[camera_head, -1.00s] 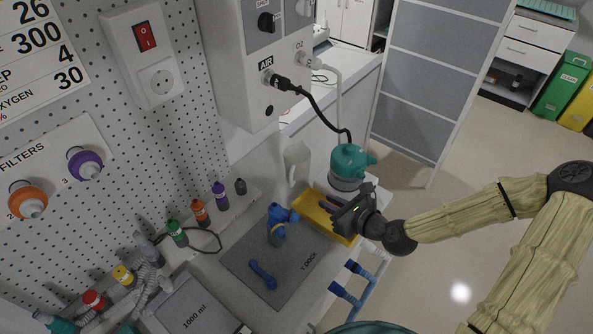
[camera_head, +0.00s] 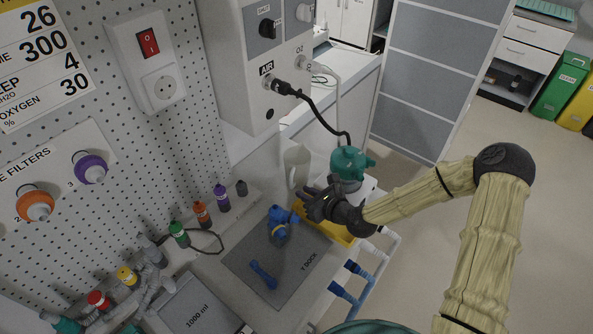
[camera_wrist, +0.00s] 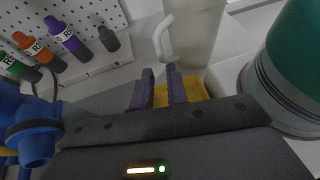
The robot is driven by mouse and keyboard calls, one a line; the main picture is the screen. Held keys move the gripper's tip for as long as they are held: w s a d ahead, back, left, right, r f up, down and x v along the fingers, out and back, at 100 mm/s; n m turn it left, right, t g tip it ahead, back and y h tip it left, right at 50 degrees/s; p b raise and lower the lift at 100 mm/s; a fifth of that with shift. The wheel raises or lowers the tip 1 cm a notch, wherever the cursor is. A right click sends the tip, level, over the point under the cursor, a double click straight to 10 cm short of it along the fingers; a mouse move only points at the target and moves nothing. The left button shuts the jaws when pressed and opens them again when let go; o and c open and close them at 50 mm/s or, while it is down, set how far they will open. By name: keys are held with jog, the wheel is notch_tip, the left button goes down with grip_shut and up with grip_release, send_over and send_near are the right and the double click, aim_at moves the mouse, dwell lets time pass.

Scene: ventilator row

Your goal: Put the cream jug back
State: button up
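The cream jug (camera_head: 297,165) stands upright at the back of the bench, beside the teal-topped unit. In the wrist view the jug (camera_wrist: 200,32) is ahead, its top cut off by the frame. Its curved handle (camera_wrist: 163,38) faces my gripper. My gripper (camera_head: 309,194) is in front of the jug, above the yellow tray's left end. In the wrist view its two purple-grey fingers (camera_wrist: 160,84) are apart with nothing seen between them. They point at the handle's lower end and appear short of it; exact clearance cannot be told.
The teal-topped unit (camera_head: 347,162) stands close right of the jug. A yellow tray (camera_head: 340,235) lies under my gripper. A blue connector (camera_head: 280,220) stands on the grey mat (camera_head: 304,262), left of my gripper. Several coloured bottles line the pegboard wall. A black hose (camera_head: 322,118) hangs behind.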

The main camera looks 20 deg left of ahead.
aim_at(292, 185)
jog(key=shift+x, duration=1.1)
jog(key=shift+w+a+p, duration=0.3)
jog(key=shift+a+p, duration=0.05)
jog(key=shift+p, duration=0.1)
jog(key=p+x, duration=0.1)
jog(key=x, duration=0.2)
jog(key=shift+w+a+r, duration=0.15)
jog(key=shift+a, duration=0.05)
jog(key=shift+w+a+f, duration=0.25)
jog(key=shift+a+f, duration=0.05)
jog(key=shift+a, duration=0.05)
grip_shut()
